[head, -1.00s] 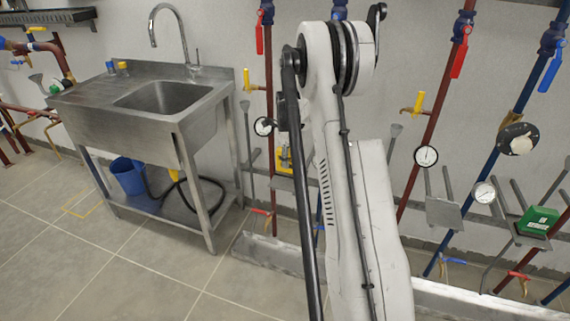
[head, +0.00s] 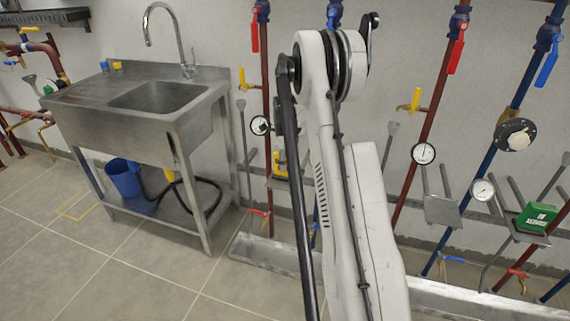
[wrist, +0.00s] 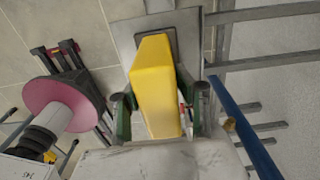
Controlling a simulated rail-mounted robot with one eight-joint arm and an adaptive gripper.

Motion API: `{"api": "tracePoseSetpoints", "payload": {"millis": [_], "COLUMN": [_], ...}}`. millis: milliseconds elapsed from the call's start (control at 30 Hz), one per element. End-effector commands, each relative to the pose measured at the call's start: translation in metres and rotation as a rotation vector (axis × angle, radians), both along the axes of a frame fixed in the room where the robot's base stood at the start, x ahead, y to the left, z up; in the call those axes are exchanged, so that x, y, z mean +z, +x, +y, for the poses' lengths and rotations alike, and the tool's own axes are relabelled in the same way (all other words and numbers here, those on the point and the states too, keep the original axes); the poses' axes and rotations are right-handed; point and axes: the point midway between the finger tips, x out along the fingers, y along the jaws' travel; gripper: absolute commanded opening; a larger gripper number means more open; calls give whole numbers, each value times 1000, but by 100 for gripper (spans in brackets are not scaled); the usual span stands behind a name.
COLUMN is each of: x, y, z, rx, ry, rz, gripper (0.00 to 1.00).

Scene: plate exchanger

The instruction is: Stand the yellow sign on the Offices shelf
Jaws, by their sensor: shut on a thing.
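The yellow sign (wrist: 155,88) is a block that fills the middle of the wrist view. My gripper (wrist: 160,108) is shut on it, with one green-and-dark finger along each side. A grey metal shelf plate (wrist: 188,38) with a darker square on it shows just beyond the sign. I cannot tell whether the sign touches it. In the head view the yellow sign (head: 281,163) is a small patch left of my arm, just above a grey shelf (head: 278,184). My arm hides much of this shelf, and the gripper is barely visible there. No Offices label is readable.
A green sign (head: 537,217) stands on a shelf at the right. An empty grey shelf (head: 442,211) is left of it. Red and blue pipes with gauges and valves run along the wall. A steel sink (head: 150,105) stands at the left, with open floor before it.

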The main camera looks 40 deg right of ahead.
Motion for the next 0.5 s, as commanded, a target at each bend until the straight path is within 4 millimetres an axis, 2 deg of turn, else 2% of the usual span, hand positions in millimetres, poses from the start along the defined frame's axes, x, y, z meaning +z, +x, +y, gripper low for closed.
{"api": "tracePoseSetpoints", "payload": {"millis": [500], "x": [-9], "y": [0], "z": [0], "rx": [0], "ry": [0], "rz": [0], "gripper": [0]}}
